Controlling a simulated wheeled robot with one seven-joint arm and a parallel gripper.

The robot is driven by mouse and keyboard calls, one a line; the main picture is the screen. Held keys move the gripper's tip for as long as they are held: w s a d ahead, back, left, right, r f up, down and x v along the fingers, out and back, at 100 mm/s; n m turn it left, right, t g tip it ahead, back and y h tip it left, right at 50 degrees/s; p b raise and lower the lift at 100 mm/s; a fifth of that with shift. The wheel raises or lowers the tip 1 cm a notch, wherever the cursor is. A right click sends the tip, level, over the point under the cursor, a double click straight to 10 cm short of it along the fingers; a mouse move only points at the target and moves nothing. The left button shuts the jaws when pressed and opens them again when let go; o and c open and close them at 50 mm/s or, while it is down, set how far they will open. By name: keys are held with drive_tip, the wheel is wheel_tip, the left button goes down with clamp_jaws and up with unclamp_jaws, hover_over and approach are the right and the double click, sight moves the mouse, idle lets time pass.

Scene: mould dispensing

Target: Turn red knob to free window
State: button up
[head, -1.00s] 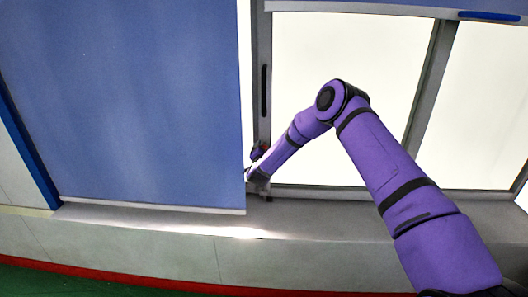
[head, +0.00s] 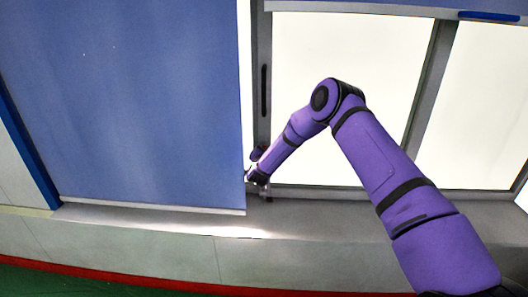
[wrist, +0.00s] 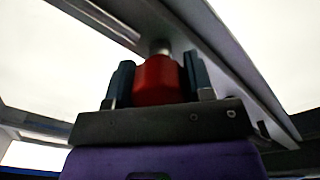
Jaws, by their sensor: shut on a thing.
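The red knob (wrist: 158,80) is in the wrist view, joined by a short metal stem to the grey window frame (wrist: 215,45) behind it. My gripper (wrist: 158,82) is shut on the red knob, with one dark finger on each side of it. In the head view my gripper (head: 258,176) is at the lower left corner of the window (head: 345,85), by the frame upright. The knob cannot be made out there, as the gripper and wrist cover it.
A blue blind (head: 130,100) hangs left of the window, its edge close to my gripper. A grey sill (head: 330,215) runs below. A dark vertical handle (head: 264,90) is on the frame above the gripper. A second blind with a blue strip (head: 488,16) is at the upper right.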

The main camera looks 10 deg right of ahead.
drive_tip(key=n, duration=1.2)
drive_tip(key=shift+n, duration=0.4)
drive_tip(key=n, duration=0.4)
drive_tip(key=shift+y, duration=0.3)
drive_tip(key=shift+f+n, duration=0.1)
drive_tip(key=shift+n, duration=0.3)
drive_tip(key=o, duration=0.9)
drive_tip(key=v, duration=1.1)
drive_tip(key=shift+f, duration=0.2)
